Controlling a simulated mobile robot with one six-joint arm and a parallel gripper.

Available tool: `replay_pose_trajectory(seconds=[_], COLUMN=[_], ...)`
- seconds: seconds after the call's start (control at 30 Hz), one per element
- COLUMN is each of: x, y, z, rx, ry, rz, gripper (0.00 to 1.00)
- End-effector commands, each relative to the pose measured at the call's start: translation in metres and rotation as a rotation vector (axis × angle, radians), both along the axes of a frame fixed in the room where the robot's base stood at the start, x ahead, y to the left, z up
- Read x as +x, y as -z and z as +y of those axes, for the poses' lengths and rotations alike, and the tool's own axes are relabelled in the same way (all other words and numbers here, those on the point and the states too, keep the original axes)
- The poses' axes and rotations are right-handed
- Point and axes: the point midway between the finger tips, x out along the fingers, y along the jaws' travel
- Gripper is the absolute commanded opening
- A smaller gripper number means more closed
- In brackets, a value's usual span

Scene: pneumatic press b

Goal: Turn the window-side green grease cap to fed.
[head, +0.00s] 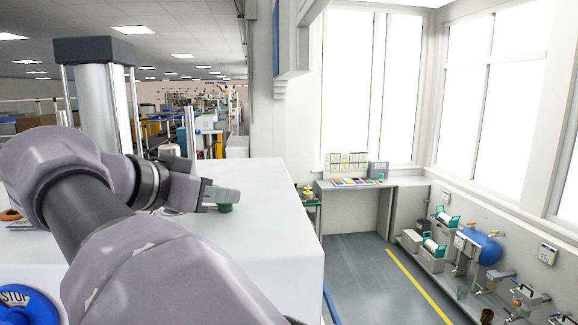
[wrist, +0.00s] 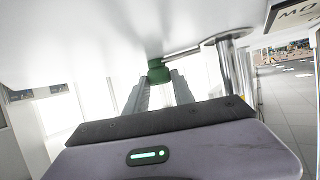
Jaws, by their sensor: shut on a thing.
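The green grease cap (head: 225,208) sits on the white press housing (head: 275,235), on the side toward the windows. In the head view my gripper (head: 222,195) reaches over it from the left and hides its upper part. In the wrist view the cap (wrist: 158,72) is between the tips of my gripper (wrist: 157,80), against the white surface. The fingers are shut on it. Any marking for the cap's turn position is too small or hidden, so I cannot tell how it is turned.
A metal column with a dark top (head: 95,50) rises behind my arm. A blue STOP knob (head: 22,300) is at the lower left. In the wrist view a shiny rod (wrist: 233,68) stands right of the cap. Open floor (head: 365,270) lies right of the housing.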

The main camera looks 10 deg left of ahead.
Motion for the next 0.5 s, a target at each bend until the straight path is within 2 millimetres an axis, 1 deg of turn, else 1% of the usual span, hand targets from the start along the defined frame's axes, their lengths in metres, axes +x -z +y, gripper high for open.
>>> replay_pose_trajectory(seconds=[0.03, 0.3, 0.5], x=[0.0003, 0.0011, 0.0012], y=[-0.0045, -0.0009, 0.0019], z=[0.0014, 0.002, 0.0022], rx=[-0.002, -0.001, -0.001], ry=[0.028, 0.141, 0.177], rz=[0.005, 0.006, 0.007], gripper=[0.0, 0.0, 0.0])
